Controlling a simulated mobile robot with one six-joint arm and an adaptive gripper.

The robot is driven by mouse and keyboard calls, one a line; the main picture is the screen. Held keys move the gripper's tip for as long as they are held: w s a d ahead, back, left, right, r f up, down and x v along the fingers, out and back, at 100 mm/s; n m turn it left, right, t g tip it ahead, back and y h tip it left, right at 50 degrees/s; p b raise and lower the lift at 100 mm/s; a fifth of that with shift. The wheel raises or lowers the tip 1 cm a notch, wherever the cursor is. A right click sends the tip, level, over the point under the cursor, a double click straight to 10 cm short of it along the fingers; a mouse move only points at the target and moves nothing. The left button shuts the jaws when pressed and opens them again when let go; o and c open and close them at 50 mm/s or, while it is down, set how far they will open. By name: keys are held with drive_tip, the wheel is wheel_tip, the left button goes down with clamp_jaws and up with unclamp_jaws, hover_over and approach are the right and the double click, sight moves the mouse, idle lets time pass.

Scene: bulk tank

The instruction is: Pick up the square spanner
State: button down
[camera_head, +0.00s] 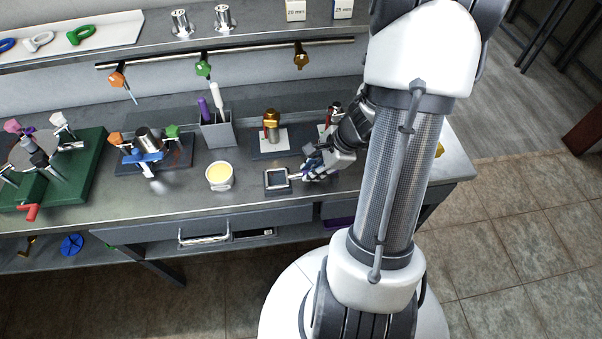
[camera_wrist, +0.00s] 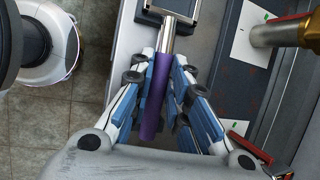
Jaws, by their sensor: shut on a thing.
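The square spanner has a purple handle (camera_wrist: 156,95), a silver shaft and a square metal frame (camera_wrist: 183,9) at its far end, cut off by the top edge of the wrist view. In the head view its square head (camera_head: 277,180) lies at a dark block near the bench's front edge. I cannot tell whether it touches the block. My gripper (camera_wrist: 165,78) is shut around the handle, with blue-and-white fingers on both sides. In the head view my gripper (camera_head: 312,170) is low over the bench, right of the square head, and hides the handle.
A white cup with yellow contents (camera_head: 219,177) stands left of the spanner. A gold-topped fitting (camera_head: 271,125) stands on a dark plate behind it. A grey holder (camera_head: 217,131) with a purple and a white tool is farther left. The bench (camera_head: 238,198) has bare metal along its front.

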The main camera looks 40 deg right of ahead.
drive_tip(key=shift+r, duration=0.1)
wheel_tip(320, 180, up, 20)
drive_tip(key=p, duration=0.9)
drive_tip(key=shift+p, duration=0.3)
drive_tip(key=shift+d, duration=0.1)
